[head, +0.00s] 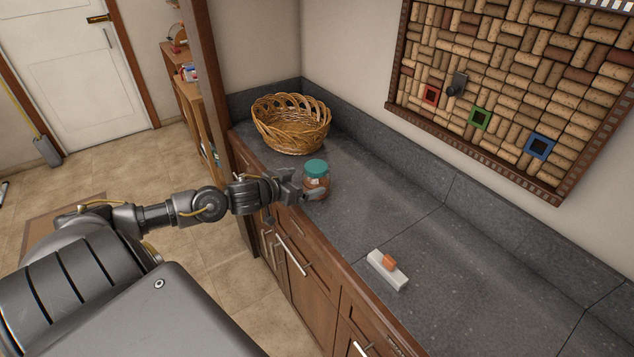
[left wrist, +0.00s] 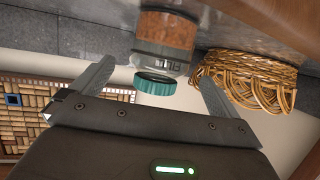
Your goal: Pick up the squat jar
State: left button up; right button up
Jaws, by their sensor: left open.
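The squat jar (head: 317,181) is clear with reddish-brown contents and a teal lid, and it stands upright on the grey counter (head: 390,215) near its front edge. My left gripper (head: 302,189) reaches in from the left at the jar's height, its fingers beside the jar. In the left wrist view, the jar (left wrist: 165,40) appears upside down, with its teal lid between the two spread fingers of the left gripper (left wrist: 158,88). The gripper is open; I cannot tell whether a finger touches the jar. My right gripper is not in view.
A wicker basket (head: 291,124) stands behind the jar in the counter's corner; it also shows in the left wrist view (left wrist: 250,80). A white block with an orange piece (head: 387,269) lies nearer on the counter. A cork board (head: 520,85) hangs on the wall. The counter between is clear.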

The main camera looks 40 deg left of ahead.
aim_at(309, 177)
pick_arm(q)
jog(key=shift+w+d+f, duration=0.1)
jog(key=shift+w, duration=0.65)
jog(key=p+x, duration=0.2)
jog(key=x, duration=0.2)
jog(key=shift+w, duration=0.3)
jog(key=c, duration=1.2)
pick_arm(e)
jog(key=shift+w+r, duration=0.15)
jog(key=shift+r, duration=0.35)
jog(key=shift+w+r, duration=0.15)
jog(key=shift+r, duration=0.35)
pick_arm(q)
jog(key=shift+r+b, duration=0.4)
jog(key=shift+r, duration=0.25)
jog(key=s+a+r, duration=0.3)
jog(key=r, duration=0.1)
jog(key=s+a+r, duration=0.3)
jog(key=s+r, duration=0.1)
jog(key=s+a+r, duration=0.3)
jog(key=r, duration=0.1)
jog(key=shift+s, duration=0.4)
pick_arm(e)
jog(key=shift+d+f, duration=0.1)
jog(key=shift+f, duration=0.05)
